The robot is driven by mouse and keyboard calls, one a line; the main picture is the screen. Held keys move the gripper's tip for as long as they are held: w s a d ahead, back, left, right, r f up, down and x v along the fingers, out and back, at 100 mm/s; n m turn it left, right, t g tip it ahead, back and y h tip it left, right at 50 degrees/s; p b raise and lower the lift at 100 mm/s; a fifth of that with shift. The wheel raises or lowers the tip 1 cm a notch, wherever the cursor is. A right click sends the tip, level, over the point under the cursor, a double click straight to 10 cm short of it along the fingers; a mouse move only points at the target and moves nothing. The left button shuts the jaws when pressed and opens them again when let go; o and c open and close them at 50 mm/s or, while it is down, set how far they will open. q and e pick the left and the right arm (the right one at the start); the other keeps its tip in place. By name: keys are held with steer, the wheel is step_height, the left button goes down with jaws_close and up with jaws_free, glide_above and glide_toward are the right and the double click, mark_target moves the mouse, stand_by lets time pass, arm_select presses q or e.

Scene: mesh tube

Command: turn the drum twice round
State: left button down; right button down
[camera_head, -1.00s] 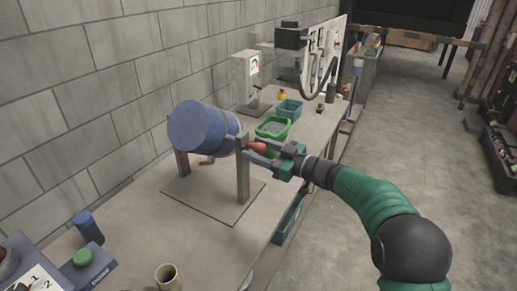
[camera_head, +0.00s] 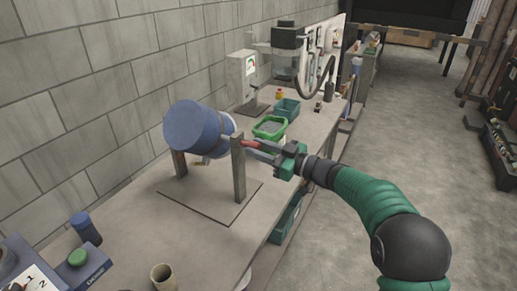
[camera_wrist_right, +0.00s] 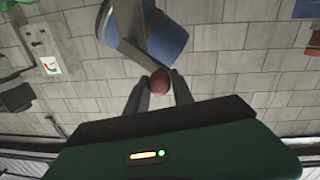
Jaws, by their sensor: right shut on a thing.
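The blue drum (camera_head: 196,127) sits tilted between posts on a stand (camera_head: 238,170) on the workbench. A red crank knob (camera_head: 248,143) is on the near side of the drum, by the near post. My right gripper (camera_head: 262,150) reaches in from the right and is shut on the knob. In the right wrist view the round red knob (camera_wrist_right: 160,81) lies between the two fingertips (camera_wrist_right: 159,88), with the drum (camera_wrist_right: 160,38) behind it. The fingers partly hide the knob in the head view. My left gripper is not in view.
A green-rimmed bin (camera_head: 270,127) and a teal bin (camera_head: 287,108) stand behind the gripper. A grey device with a dial (camera_head: 243,75) stands farther back. A beige cup (camera_head: 163,277) and a box with a green button (camera_head: 78,257) are at the front left.

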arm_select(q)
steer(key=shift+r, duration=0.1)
arm_select(e)
steer(key=shift+a, duration=0.15)
stand_by(0.7)
